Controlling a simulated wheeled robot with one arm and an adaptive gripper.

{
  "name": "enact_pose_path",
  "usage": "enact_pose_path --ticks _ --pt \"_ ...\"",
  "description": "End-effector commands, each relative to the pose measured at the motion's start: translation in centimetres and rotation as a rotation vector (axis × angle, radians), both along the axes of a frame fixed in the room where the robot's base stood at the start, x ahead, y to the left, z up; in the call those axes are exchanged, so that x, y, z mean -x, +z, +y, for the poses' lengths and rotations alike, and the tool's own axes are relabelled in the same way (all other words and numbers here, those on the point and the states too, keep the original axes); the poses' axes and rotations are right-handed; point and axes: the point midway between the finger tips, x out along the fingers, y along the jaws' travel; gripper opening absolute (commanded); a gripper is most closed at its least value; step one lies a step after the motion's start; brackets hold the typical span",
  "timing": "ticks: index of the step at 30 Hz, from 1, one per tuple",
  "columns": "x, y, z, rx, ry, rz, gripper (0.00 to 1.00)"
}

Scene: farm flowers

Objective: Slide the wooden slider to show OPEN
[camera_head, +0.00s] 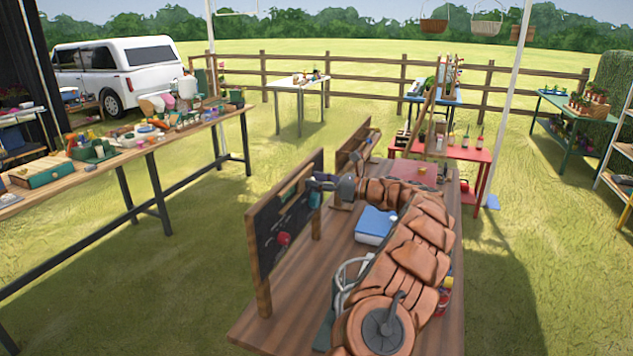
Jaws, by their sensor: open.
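A dark board in a wooden frame (264,262) stands upright at the left edge of the brown wooden table (262,337). Small light marks and a red round thing (283,239) show on its dark face. My gripper (317,189) is open at the board's upper right part, facing it. I cannot tell whether it touches the board. The wooden slider and the word OPEN cannot be made out at this size; the gripper may cover part of them.
A blue and white box (375,226) lies on the table beside my arm. A second wooden board (350,152) stands behind the first. A red table (460,152) stands beyond. Grass is clear between this table and the long goods table (131,152) at left.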

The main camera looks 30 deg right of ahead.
Motion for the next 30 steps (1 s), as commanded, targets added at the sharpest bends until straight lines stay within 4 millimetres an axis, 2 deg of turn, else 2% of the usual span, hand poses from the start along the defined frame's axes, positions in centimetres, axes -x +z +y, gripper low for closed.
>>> enact_pose_path --ticks 5,18,24,30 --pt "1.4 0.1 -1.1 -0.001 -0.004 -0.002 0.49" --pt "7.8 0.0 -5.7 0.001 -0.003 -0.001 0.49" --pt "9.3 0.0 -6.7 0.000 -0.001 -0.001 0.49" --pt "9.6 0.0 -6.9 0.001 -0.001 -0.001 0.49"
